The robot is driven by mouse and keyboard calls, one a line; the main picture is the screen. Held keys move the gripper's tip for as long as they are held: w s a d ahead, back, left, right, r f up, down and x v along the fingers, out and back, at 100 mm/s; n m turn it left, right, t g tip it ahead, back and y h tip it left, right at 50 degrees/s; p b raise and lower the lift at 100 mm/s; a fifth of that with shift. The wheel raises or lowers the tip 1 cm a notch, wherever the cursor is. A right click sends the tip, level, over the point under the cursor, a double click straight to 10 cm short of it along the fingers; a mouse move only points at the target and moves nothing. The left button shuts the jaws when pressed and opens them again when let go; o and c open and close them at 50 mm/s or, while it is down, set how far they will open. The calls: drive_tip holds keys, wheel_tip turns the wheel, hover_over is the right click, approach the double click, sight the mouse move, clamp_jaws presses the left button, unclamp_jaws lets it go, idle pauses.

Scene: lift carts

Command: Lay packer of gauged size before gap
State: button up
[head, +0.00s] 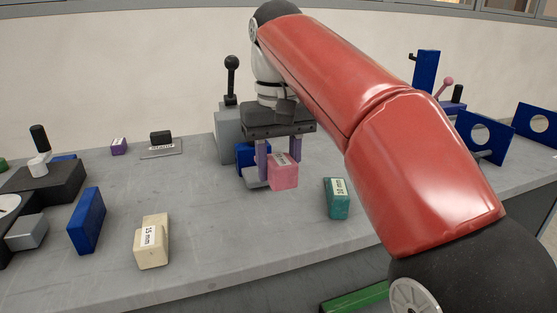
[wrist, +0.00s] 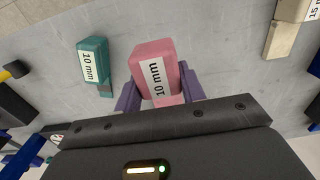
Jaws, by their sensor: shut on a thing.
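The pink packer (head: 284,176), a block with a white label, is between the fingers of my gripper (head: 277,158) in the head view. My gripper is shut on it. In the wrist view the pink packer (wrist: 152,58) shows between the two purple fingers (wrist: 160,92), its label reading 10 mm. I cannot tell if it touches the table. A teal packer (head: 338,202), whose label reads 10 mm in the wrist view (wrist: 93,62), lies to the right of my gripper in the head view. A cream packer (head: 152,242) labelled 15 mm lies at the front left.
A blue block (head: 245,154) and a grey piece (head: 254,180) are partly hidden behind my gripper. A tall blue block (head: 87,220) stands at left. A grey lever box (head: 228,130) stands behind. Blue plates with holes (head: 482,138) stand at right. The table's front middle is clear.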

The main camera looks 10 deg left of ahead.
sight(279, 217)
drive_tip(key=shift+f+b, duration=2.25)
drive_tip(key=shift+f, duration=1.35)
drive_tip(key=shift+f+b, duration=0.3)
drive_tip(key=shift+f, duration=0.35)
drive_tip(key=o, duration=1.1)
wheel_tip(279, 217, up, 8)
drive_tip(key=p, duration=0.3)
drive_tip(key=shift+f, duration=0.1)
